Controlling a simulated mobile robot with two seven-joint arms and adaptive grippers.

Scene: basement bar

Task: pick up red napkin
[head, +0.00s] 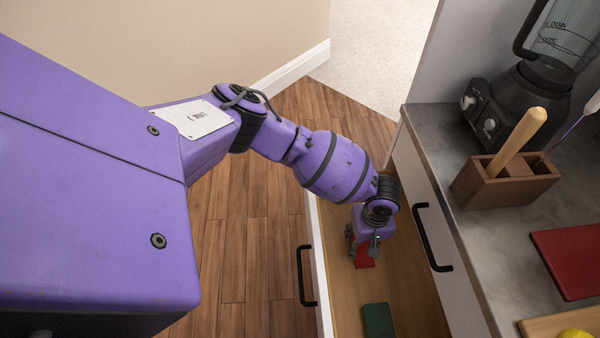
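The red napkin (364,261) lies in the open drawer (412,302), partly hidden under my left gripper. My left gripper (362,250) points down into the drawer right over the napkin. Its fingers stand apart on either side of part of the red cloth, and I cannot tell whether they touch it. My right gripper is not in view.
A dark green folded item (378,320) lies nearer in the same drawer. The counter (445,150) at right holds a blender (520,105), a wooden box (500,185) with a wooden-handled tool, and a flat red item (575,258). Floor lies left of the drawer.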

